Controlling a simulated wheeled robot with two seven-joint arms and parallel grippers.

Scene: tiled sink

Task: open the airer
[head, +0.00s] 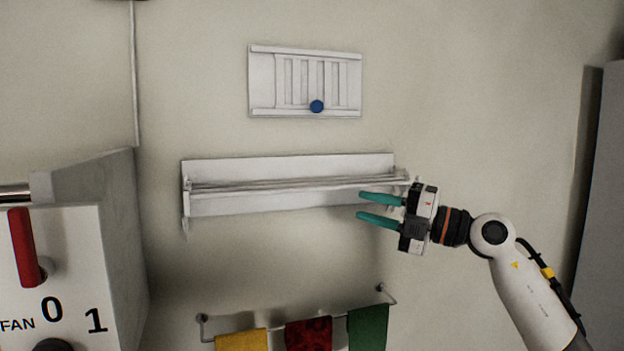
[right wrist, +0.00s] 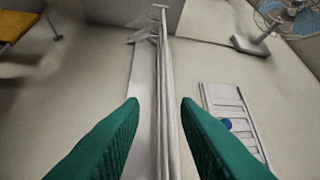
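The airer (head: 285,201) is a white wall-mounted rack with several thin rods folded close along its front. It hangs in the middle of the wall in the head view. My right gripper (head: 360,207) is at the airer's right end, with its two green fingers apart, pointing left. In the right wrist view the airer's rods (right wrist: 166,85) run lengthwise between the spread fingertips (right wrist: 160,103). I see no finger closed on the rods, and I cannot tell whether either finger touches them. My left gripper is not in view.
A white slatted panel with a blue knob (head: 317,106) is on the wall above the airer. Below hangs a rail with yellow, red and green towels (head: 368,329). A white box with a red handle (head: 25,247) stands at left. A fan (right wrist: 290,18) shows in the wrist view.

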